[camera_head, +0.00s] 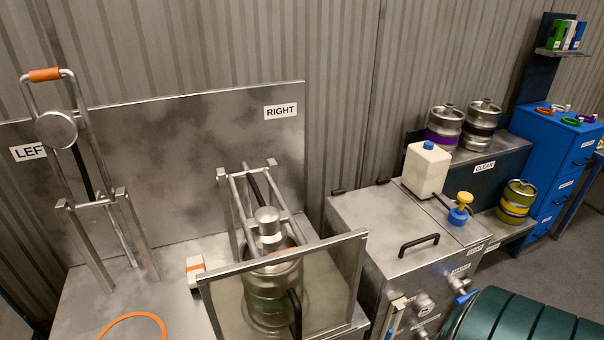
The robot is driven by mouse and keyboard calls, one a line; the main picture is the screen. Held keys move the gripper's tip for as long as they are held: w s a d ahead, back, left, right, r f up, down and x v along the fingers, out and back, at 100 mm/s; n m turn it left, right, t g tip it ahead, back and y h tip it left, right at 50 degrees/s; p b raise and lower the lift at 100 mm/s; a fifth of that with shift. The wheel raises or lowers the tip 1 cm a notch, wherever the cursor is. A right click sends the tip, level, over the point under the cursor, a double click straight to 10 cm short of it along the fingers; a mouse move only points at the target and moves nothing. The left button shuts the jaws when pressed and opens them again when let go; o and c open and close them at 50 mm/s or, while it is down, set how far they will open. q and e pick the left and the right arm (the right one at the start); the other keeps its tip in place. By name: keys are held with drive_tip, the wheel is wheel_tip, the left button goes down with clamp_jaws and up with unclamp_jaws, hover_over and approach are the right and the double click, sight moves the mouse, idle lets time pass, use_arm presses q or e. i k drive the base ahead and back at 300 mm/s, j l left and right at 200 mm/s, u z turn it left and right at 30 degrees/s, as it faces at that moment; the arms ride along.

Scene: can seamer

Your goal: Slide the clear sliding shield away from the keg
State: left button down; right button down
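The clear sliding shield (340,288) is a see-through panel in a grey metal frame. It stands upright in front of the right-hand station. The keg (272,278), steel with a green band, stands behind the shield and shows through it. A metal head on a tubular frame (268,222) sits over the keg's top. The lower front of the keg is partly covered by a dark handle or hose. Neither of my grippers is in view.
The left station (58,130) has a raised frame with an orange grip. An orange ring (133,318) lies on the bench. A steel cabinet (385,225) with a black handle stands right of the shield. A dark green ribbed object (525,318) fills the lower right corner.

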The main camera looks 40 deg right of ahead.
sight(308, 292)
drive_tip(key=z, duration=1.2)
